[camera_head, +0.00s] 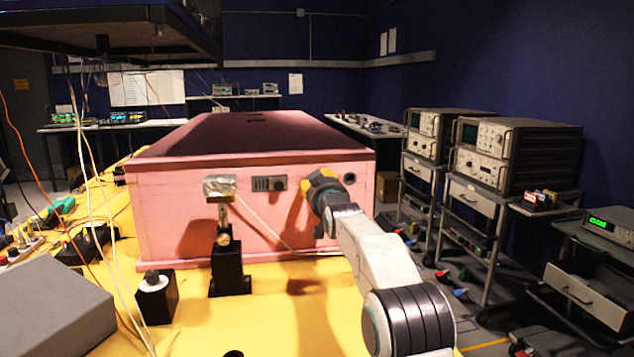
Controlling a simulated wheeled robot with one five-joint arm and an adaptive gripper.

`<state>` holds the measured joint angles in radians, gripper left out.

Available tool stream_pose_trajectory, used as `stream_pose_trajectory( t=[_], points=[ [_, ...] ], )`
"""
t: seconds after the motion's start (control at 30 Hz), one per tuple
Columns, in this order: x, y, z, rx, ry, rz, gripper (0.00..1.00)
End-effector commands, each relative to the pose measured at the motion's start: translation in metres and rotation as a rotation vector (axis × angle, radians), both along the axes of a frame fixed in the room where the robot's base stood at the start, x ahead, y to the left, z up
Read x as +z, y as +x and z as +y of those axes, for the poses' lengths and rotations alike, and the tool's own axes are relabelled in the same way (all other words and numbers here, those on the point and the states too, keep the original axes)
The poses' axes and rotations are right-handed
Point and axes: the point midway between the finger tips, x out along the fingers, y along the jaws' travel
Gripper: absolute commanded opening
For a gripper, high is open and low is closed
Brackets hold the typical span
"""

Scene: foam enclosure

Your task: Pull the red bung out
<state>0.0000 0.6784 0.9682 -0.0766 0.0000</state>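The pink foam enclosure (200,235) with a dark red top stands on the yellow table. My gripper (317,178) is at the right part of its front face, with its yellow fingers pointing at the face. I cannot see whether the fingers touch the face or hold anything. I cannot make out the red bung; the gripper and wrist cover that part of the face. A dark round hole (349,178) shows just right of the gripper.
Loose cables hang at the left.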

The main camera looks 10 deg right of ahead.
Motion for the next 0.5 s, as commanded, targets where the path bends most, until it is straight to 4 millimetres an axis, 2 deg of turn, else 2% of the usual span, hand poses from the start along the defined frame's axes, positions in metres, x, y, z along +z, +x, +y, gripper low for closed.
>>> stream_pose_trajectory(
  t=[0.03,0.3,0.5],
  points=[
    [0.0,0.0,0.0,0.0,0.0,0.0,0.26],
    [-0.0001,0.0,0.0,0.0,0.0,0.0,0.02],
    [-0.0001,0.0,0.0,0.0,0.0,0.0,0.0]
  ],
)
